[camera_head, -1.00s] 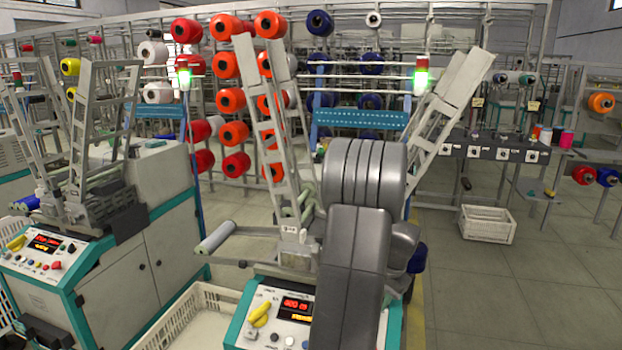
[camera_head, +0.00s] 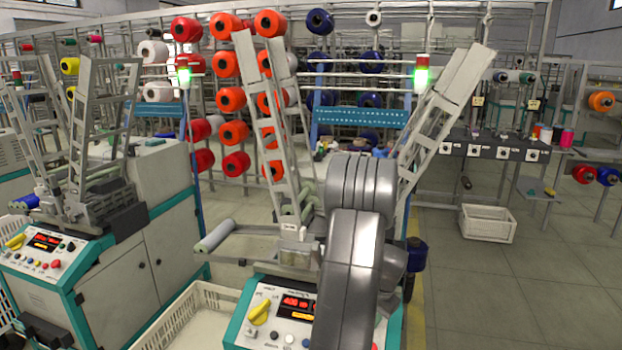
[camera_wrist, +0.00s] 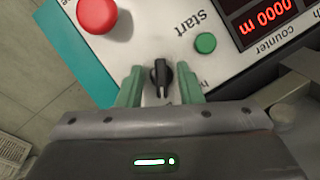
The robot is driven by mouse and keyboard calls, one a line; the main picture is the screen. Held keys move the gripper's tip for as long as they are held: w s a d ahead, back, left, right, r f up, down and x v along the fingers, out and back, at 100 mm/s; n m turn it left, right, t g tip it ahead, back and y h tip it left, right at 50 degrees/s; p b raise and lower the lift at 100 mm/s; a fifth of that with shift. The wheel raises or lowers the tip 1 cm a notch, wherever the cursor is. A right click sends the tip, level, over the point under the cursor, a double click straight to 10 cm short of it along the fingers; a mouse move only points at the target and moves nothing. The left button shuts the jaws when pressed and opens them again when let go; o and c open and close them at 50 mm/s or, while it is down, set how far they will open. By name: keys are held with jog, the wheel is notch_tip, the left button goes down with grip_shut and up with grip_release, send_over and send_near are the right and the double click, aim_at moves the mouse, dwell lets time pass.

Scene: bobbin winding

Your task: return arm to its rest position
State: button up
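My gripper (camera_wrist: 160,78) shows in the wrist view as two green fingers, spread apart with nothing held between them. A black selector knob (camera_wrist: 161,75) on the winder's white control panel (camera_wrist: 160,35) shows in the gap between the fingers; I cannot tell how far the fingertips are from the panel. A red button (camera_wrist: 97,14) and a small green button (camera_wrist: 205,43) are beyond the fingers. In the head view my grey arm is folded in front of the winding machine and hides my gripper and part of the panel (camera_head: 268,333).
A white crate (camera_head: 205,298) stands left of the panel, and another crate (camera_head: 487,223) stands on the floor at right. A second winder (camera_head: 110,265) is at left. The creel holds orange cones (camera_head: 230,99). The right floor is mostly clear.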

jog(key=n+h, duration=0.1)
jog(key=n, duration=0.1)
jog(key=n+g, duration=0.1)
jog(key=n, duration=0.2)
jog(key=shift+w+a+r+h, duration=0.1)
jog(key=shift+a+r+h, duration=0.1)
jog(key=shift+h, duration=0.2)
jog(key=n+h, duration=0.2)
jog(key=n, duration=0.3)
jog(key=shift+b, duration=0.35)
jog(key=shift+r, duration=0.2)
